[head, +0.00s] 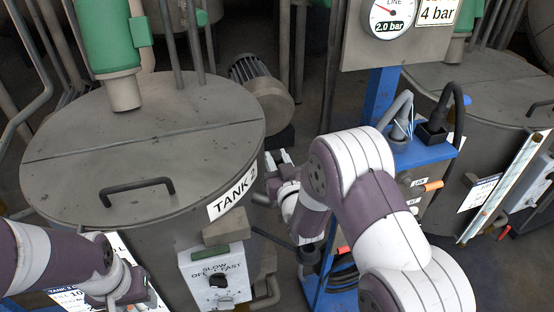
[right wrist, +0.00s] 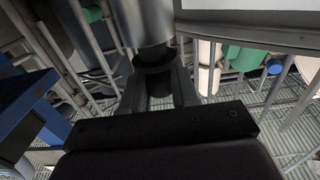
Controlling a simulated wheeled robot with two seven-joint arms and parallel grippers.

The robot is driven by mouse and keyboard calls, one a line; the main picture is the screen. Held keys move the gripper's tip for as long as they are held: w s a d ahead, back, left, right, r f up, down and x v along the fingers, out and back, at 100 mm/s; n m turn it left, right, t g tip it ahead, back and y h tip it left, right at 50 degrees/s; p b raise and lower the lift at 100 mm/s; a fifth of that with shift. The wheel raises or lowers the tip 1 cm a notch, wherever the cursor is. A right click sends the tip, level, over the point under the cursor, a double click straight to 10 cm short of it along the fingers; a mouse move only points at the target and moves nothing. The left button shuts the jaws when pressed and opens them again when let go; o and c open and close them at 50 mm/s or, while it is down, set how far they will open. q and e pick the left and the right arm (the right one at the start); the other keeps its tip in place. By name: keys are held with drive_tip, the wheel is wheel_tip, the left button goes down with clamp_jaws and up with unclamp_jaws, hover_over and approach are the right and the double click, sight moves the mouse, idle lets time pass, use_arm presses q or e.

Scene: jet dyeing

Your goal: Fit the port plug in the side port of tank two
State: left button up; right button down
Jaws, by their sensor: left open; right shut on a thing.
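Tank two (head: 150,135) is the big grey lidded tank on the left in the head view, labelled "TANK 2" (head: 233,199). My right gripper (head: 277,180) is beside its right wall. In the right wrist view its two fingers (right wrist: 158,88) are shut on a dark round piece, seemingly the port plug (right wrist: 154,62). A shiny metal cylinder (right wrist: 146,22), perhaps the side port, lies straight beyond the plug. I cannot tell whether they touch or the plug sits inside. My left gripper (head: 128,292) is low at the tank's front left, its fingers partly hidden.
A speed control box (head: 216,278) is on the tank's front. A motor (head: 262,88) stands behind the right gripper. A blue stand (head: 425,152) with cables and a pressure gauge (head: 391,16) are to the right. Another tank (head: 480,80) is at far right.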

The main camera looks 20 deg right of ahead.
drive_tip(key=shift+f+b, duration=0.7)
drive_tip(key=shift+f, duration=0.1)
drive_tip(key=c, duration=0.8)
unclamp_jaws()
drive_tip(key=shift+s, duration=0.1)
drive_tip(key=s, duration=0.6)
drive_tip(key=s+b, duration=0.1)
drive_tip(key=s, duration=0.5)
drive_tip(key=shift+s+d, duration=0.2)
drive_tip(key=shift+s, duration=0.1)
